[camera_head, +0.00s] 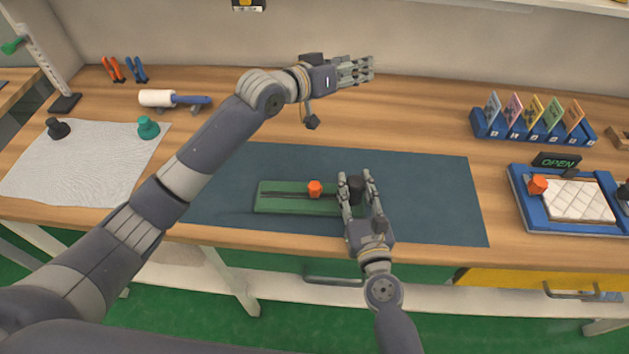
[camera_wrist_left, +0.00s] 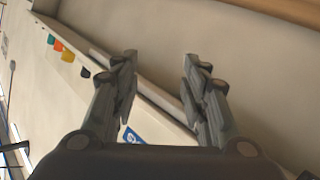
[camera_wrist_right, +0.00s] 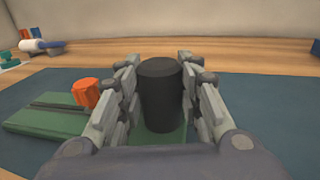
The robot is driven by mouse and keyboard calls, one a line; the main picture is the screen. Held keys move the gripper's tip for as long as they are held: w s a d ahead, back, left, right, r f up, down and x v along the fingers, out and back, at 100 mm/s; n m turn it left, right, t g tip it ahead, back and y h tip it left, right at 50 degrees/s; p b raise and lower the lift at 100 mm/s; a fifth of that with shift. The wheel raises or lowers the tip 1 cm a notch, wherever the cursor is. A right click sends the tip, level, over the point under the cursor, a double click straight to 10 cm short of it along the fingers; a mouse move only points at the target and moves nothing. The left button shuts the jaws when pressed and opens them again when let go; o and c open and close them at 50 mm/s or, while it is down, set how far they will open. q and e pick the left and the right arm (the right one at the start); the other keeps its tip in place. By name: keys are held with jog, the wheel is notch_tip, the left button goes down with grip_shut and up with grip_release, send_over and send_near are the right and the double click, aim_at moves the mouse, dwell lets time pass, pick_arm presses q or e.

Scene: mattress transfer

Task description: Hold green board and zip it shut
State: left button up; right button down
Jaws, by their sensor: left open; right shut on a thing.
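The green board (camera_head: 282,206) lies on a dark blue mat (camera_head: 430,210), with a dark slot running along its length. It also shows in the right wrist view (camera_wrist_right: 45,125). An orange knob (camera_head: 315,188) stands on the slot near the board's middle, and it shows in the right wrist view (camera_wrist_right: 86,93). A black cylinder (camera_wrist_right: 160,95) stands upright at the board's right end. My right gripper (camera_head: 358,185) is shut on the black cylinder, one finger on each side. My left gripper (camera_head: 356,71) is open and empty, raised above the back of the table, away from the board.
A blue tray (camera_head: 530,215) with a white quilted pad (camera_head: 578,201) and an OPEN sign (camera_head: 556,161) stands at the right. A blue card rack (camera_head: 530,130) is behind it. A white cloth (camera_head: 75,170), a lint roller (camera_head: 170,98) and pliers (camera_head: 125,71) lie at the left.

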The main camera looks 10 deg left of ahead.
pick_arm(q)
jog(key=s+d+f+m+g, duration=0.1)
jog(key=s+d+m+g, duration=0.2)
jog(key=s+d, duration=0.1)
jog(key=m+g+y, duration=0.8)
jog(key=y, duration=0.2)
send_over(313, 185)
notch_tip(313, 185, down, 4)
notch_tip(313, 185, down, 12)
jog(key=shift+d+r, duration=0.1)
grip_shut()
